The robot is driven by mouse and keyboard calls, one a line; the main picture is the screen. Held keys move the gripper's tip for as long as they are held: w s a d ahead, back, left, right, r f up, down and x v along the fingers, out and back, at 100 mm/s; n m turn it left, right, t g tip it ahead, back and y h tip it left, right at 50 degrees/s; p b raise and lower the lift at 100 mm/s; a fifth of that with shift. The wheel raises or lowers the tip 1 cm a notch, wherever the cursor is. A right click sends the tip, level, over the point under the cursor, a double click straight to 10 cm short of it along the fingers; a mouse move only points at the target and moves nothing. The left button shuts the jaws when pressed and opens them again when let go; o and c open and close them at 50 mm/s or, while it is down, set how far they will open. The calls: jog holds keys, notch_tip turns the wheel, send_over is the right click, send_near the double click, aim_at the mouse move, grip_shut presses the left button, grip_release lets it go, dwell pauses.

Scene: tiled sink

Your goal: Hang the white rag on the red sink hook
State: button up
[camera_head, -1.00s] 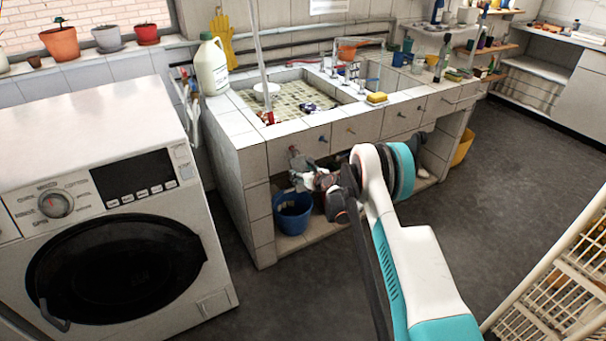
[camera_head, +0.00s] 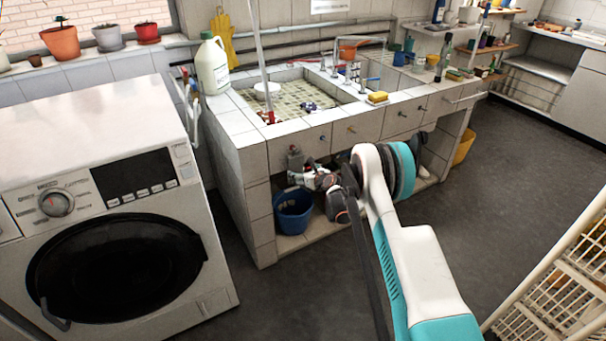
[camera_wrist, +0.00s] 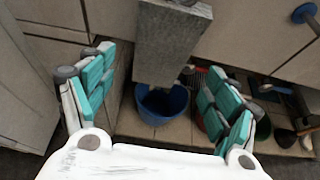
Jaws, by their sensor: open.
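The rag (camera_wrist: 172,42) looks pale grey in the wrist view and hangs flat against the tiled sink front. Its upper part shows as a small grey patch (camera_head: 294,158) in the head view. A small dark piece sits at its top edge in the wrist view, cut by the frame; I cannot tell whether it is the red hook. My gripper (camera_wrist: 155,105) is open, its teal-padded fingers spread on either side of the rag's lower end and apart from it. In the head view my gripper (camera_head: 308,180) is in front of the sink's under-space, partly hidden by my arm.
A blue bucket (camera_head: 294,212) stands below the rag under the sink. A blue hook (camera_wrist: 305,12) is to the right on the sink front. A washing machine (camera_head: 110,220) stands at left and a cream rack (camera_head: 560,270) at right. The floor between is clear.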

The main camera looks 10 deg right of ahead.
jog(key=v, duration=1.2)
jog(key=s+a+r+n+g, duration=0.1)
jog(key=s+r+n, duration=0.25)
jog(key=r, duration=0.45)
jog(key=s+a+r+n+g, duration=0.1)
jog(key=s+a+r+n, duration=0.1)
jog(key=r+n, duration=0.45)
jog(key=s+a+r+n+g+h, duration=0.15)
jog(key=s+r+n, duration=0.45)
jog(key=s+r, duration=0.65)
jog(key=s+r+n+g+h, duration=0.2)
jog(key=s+n, duration=1.4)
jog(key=s, duration=1.5)
jog(key=shift+s+d+r, duration=0.2)
jog(key=shift+d, duration=0.25)
